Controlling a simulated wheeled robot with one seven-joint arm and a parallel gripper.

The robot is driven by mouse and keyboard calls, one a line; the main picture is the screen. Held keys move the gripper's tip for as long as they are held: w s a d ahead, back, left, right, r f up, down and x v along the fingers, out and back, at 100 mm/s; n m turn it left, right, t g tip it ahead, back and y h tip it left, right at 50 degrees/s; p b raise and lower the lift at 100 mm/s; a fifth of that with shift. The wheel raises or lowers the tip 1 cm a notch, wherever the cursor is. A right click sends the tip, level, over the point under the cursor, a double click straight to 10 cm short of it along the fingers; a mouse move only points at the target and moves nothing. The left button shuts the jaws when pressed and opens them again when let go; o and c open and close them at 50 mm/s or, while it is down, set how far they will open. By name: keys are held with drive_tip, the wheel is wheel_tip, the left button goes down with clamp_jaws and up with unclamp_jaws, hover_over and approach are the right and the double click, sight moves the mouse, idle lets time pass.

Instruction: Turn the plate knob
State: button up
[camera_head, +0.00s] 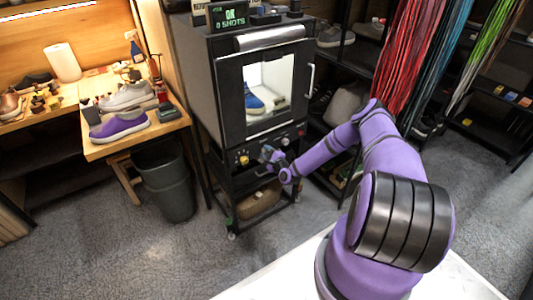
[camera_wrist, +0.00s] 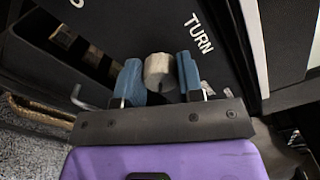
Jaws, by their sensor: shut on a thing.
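The plate knob (camera_wrist: 159,68) is a pale grey, round knob on a dark panel, below and left of the printed word TURN in the wrist view. In the head view my gripper (camera_head: 270,155) is at the control panel below the door of the black cabinet (camera_head: 228,87). The gripped knob is hard to make out there behind the fingers.
A blue shoe (camera_head: 253,102) stands inside the cabinet behind its glass door. A yellow knob (camera_head: 243,160) is left of my gripper. A workbench with a purple shoe (camera_head: 119,127) and a grey bin (camera_head: 166,182) stand left. Colored laces (camera_head: 408,50) hang at right.

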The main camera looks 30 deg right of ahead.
drive_tip(key=shift+f, duration=0.1)
idle(0.3)
drive_tip(key=o, duration=0.9)
drive_tip(key=shift+s, duration=0.15)
drive_tip(key=s, duration=1)
drive_tip(key=shift+s+d, duration=0.2)
drive_tip(key=shift+s, duration=0.1)
drive_tip(key=shift+w, duration=0.1)
